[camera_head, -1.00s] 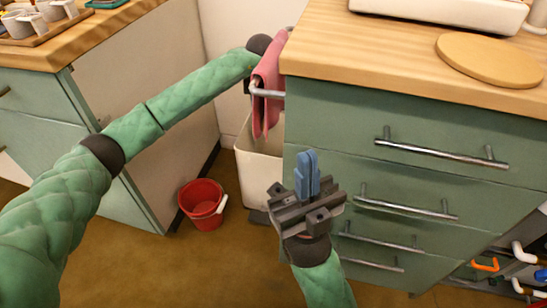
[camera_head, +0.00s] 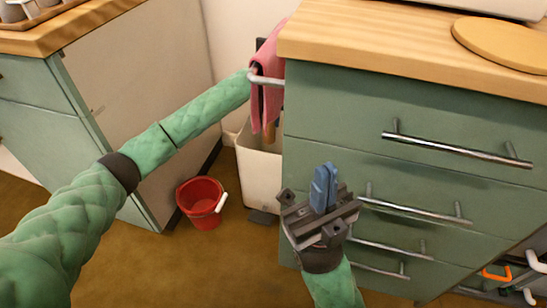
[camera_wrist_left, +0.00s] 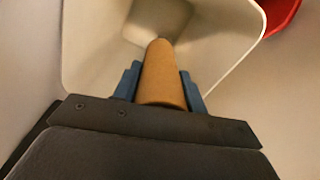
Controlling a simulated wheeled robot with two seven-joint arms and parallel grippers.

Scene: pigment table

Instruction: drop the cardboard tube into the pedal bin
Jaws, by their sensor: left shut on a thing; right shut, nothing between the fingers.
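The cardboard tube (camera_wrist_left: 162,72) is a plain brown cylinder. In the left wrist view my left gripper (camera_wrist_left: 160,88) is shut on it, with a blue finger on each side. The tube points down over the open mouth of the white pedal bin (camera_wrist_left: 225,60). In the head view the bin (camera_head: 260,178) stands beside the green drawer cabinet, and a bit of the tube (camera_head: 270,133) shows below the pink towel. The towel hides most of my left gripper there. My right gripper (camera_head: 324,190) is shut and empty in front of the drawers.
The pink towel (camera_head: 268,75) hangs from a rail on the cabinet's side, close to my left arm. A red bucket (camera_head: 202,203) stands on the floor left of the bin. The drawer cabinet (camera_head: 400,150) has protruding handles. Floor in front of the bucket is clear.

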